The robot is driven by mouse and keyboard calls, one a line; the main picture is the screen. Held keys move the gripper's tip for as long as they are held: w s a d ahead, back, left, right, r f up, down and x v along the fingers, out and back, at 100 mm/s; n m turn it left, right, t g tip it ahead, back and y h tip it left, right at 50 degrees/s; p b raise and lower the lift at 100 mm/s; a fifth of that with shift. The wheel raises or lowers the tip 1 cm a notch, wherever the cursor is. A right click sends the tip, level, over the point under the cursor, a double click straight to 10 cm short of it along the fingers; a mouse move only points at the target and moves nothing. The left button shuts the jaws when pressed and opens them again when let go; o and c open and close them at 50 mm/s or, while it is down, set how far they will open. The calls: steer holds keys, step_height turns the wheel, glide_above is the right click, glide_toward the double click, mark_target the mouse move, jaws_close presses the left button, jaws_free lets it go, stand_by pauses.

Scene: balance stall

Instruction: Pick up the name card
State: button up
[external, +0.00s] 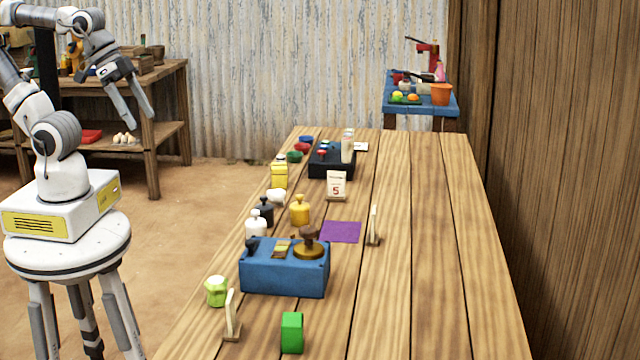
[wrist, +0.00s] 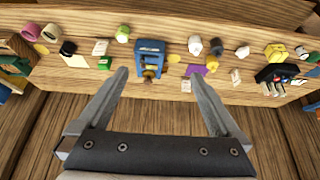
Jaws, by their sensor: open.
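Several small pale cards stand on the long wooden table, and I cannot tell for sure which is the name card. One thin upright card (external: 374,225) stands right of the purple cloth, seen nearly edge-on. Another thin card (external: 231,315) stands at the near end. A card (external: 336,186) printed with a red 5 stands farther back. In the wrist view, small pale cards show at left (wrist: 100,47), middle (wrist: 186,86) and right (wrist: 236,76). My gripper (external: 141,119) is open and empty, raised left of the table and apart from everything; its fingers (wrist: 159,75) spread wide.
A blue box (external: 284,273) with a brass-coloured weight stands near the front. White, black and yellow weights (external: 299,210) stand behind it. A green block (external: 292,333) and lime cup (external: 216,291) are nearby. A dark scale (external: 331,163) stands farther back. The table's right side (external: 440,250) is clear.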

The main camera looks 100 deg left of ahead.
steer(key=w+a+f+t+y+b, duration=0.1)
steer(key=w+a+b, duration=0.15)
steer(key=w, duration=0.45)
steer(key=w+a+f+t+y+b, duration=0.1)
steer(key=w+a+f, duration=0.1)
steer(key=w+a, duration=0.35)
steer(key=t+h+b, duration=0.2)
steer(key=t+b, duration=0.4)
steer(key=b, duration=0.2)
glide_above(373, 226)
steer(key=s+a, duration=0.3)
steer(key=s, duration=1)
step_height(373, 226, down, 20)
steer(key=r, duration=0.1)
steer(key=x, duration=0.4)
steer(key=b+x, duration=0.1)
steer(key=x, duration=0.7)
steer(key=shift+w+d+f, duration=0.15)
steer(key=shift+d+f, duration=0.1)
steer(key=shift+f, duration=0.15)
steer(key=w+f, duration=0.1)
steer(key=w+f+b, duration=0.1)
steer(key=w, duration=0.1)
steer(key=shift+w+f, duration=0.15)
steer(key=shift+f, duration=0.05)
steer(key=shift+w+f, duration=0.2)
steer(key=shift+w, duration=0.35)
steer(key=shift+r, duration=0.1)
steer(key=c, duration=1.5)
